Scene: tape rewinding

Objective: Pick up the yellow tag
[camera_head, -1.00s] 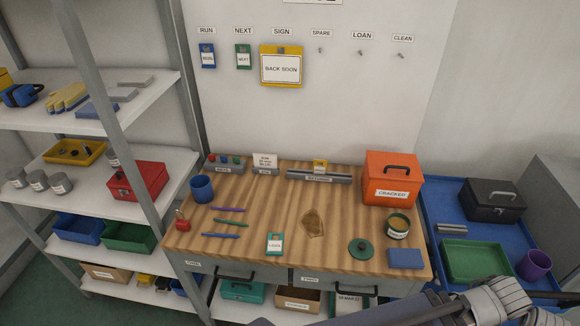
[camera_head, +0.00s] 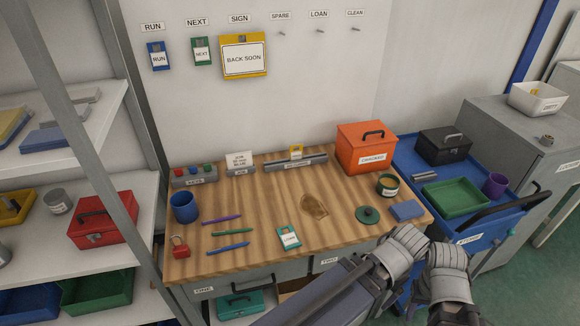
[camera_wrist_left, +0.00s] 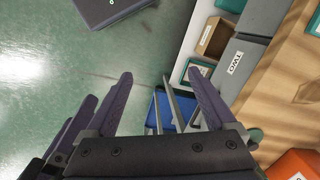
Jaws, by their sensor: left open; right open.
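A small yellow tag (camera_head: 296,152) stands upright at the grey slotted rail (camera_head: 290,163) along the back of the wooden workbench. My left gripper (camera_wrist_left: 160,76) is open and empty in the left wrist view, over the floor and the front of the bench. My right gripper (camera_head: 448,258) is at the lower right of the head view, in front of the bench and far from the tag. It is open, though its fingers are hard to make out.
The bench (camera_head: 250,240) holds a blue cup (camera_head: 185,207), pens, a green tag (camera_head: 289,236), an orange box (camera_head: 366,148) and a round green lid (camera_head: 367,214). A yellow BACK SOON sign (camera_head: 244,57) hangs on the wall. A blue cart (camera_head: 460,222) stands right; shelves stand left.

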